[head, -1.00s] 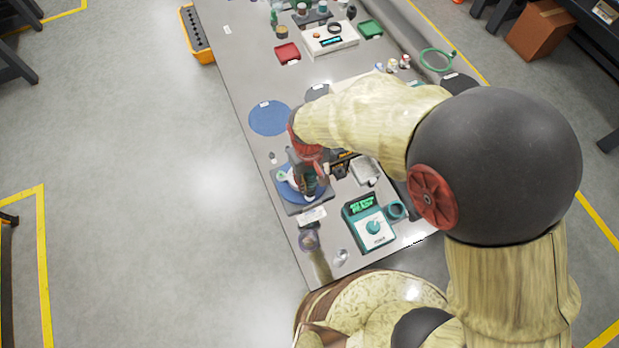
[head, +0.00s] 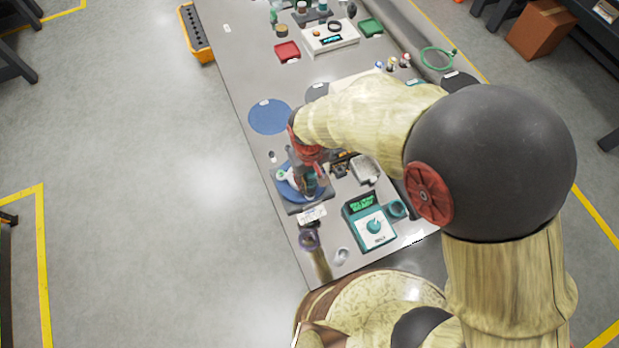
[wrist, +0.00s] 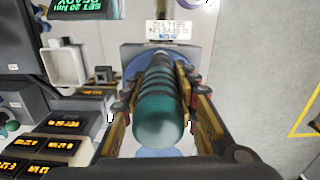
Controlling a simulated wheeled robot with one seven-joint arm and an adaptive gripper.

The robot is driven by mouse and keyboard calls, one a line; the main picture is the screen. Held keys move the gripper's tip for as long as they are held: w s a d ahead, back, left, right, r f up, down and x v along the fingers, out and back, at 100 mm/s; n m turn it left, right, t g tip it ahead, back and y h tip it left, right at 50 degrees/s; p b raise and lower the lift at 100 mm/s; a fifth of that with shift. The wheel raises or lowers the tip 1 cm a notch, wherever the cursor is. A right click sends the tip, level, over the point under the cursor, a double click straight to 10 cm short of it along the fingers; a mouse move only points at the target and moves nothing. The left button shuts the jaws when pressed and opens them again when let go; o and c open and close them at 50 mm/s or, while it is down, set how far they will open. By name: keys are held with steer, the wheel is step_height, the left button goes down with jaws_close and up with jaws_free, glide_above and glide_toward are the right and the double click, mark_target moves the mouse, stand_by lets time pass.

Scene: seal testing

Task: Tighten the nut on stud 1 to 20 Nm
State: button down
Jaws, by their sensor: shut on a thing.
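My gripper (wrist: 156,92) is shut on a teal, ribbed tool handle (wrist: 158,124), with one finger on each side. In the head view my gripper (head: 311,178) is over a grey fixture with a blue round plate (head: 285,189) near the table's left edge. In the wrist view the tool points away toward this fixture (wrist: 136,52). The tool's far end, the nut and the stud are hidden behind the tool and fingers. A teal controller (head: 372,228) with a green display and a dial stands right of the fixture. Its display in the wrist view (wrist: 80,7) reads SET 20 NM READY, upside down.
A metal tray (head: 366,170) and dark blocks with yellow displays (wrist: 55,125) sit beside the fixture. A blue disc (head: 269,117) lies flat further up the table. A red tray (head: 287,51) and a green tray (head: 370,28) are far off.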

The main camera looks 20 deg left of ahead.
mark_target(309, 174)
steer(key=shift+f, duration=0.5)
stand_by(1.1)
steer(key=shift+r+p, duration=1.7)
steer(key=shift+r, duration=0.9)
steer(key=shift+f, duration=0.1)
